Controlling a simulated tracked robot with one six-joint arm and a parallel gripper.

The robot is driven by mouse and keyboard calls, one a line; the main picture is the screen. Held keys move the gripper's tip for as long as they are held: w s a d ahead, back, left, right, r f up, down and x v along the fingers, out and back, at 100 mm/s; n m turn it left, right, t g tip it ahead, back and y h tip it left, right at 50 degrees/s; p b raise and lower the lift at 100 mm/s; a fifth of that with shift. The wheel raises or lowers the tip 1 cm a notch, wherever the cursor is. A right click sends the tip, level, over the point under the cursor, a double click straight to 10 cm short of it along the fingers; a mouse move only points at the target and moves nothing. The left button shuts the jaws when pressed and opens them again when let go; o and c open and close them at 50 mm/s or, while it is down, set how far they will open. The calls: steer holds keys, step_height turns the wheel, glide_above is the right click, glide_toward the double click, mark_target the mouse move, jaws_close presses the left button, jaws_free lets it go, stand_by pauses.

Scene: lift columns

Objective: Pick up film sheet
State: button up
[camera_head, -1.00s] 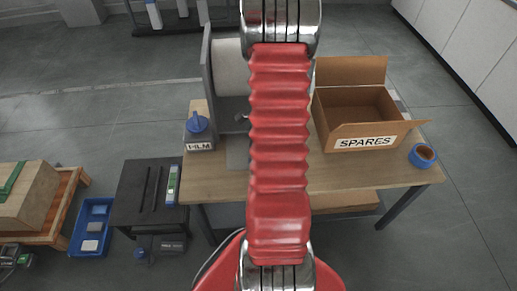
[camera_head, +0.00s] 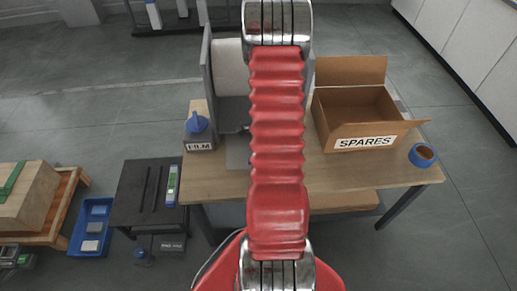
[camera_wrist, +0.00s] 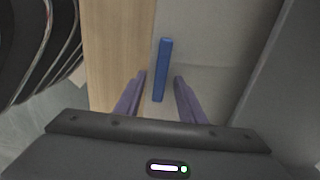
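My gripper (camera_wrist: 160,77) is open in the wrist view, its two purple fingers spread apart. A narrow blue bar (camera_wrist: 162,70) lies between and ahead of the fingertips, with a gap on each side. It lies over a pale grey, flat surface (camera_wrist: 208,50) beside the bare wood; I cannot tell whether this surface is the film sheet or a plate under it. In the head view a whitish roll (camera_head: 230,68) stands in a grey holder (camera_head: 206,62) on the table. My red arm hides the gripper and the blue bar there.
The wooden table (camera_head: 335,178) carries an open cardboard SPARES box (camera_head: 365,142), a blue tape roll (camera_head: 423,155) and a grey FILM block (camera_head: 200,146) with a blue top (camera_head: 197,123). A black stand (camera_head: 140,200) and a blue bin (camera_head: 93,228) are left of the table.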

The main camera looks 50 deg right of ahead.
steer(key=shift+c, duration=0.5)
jaws_close()
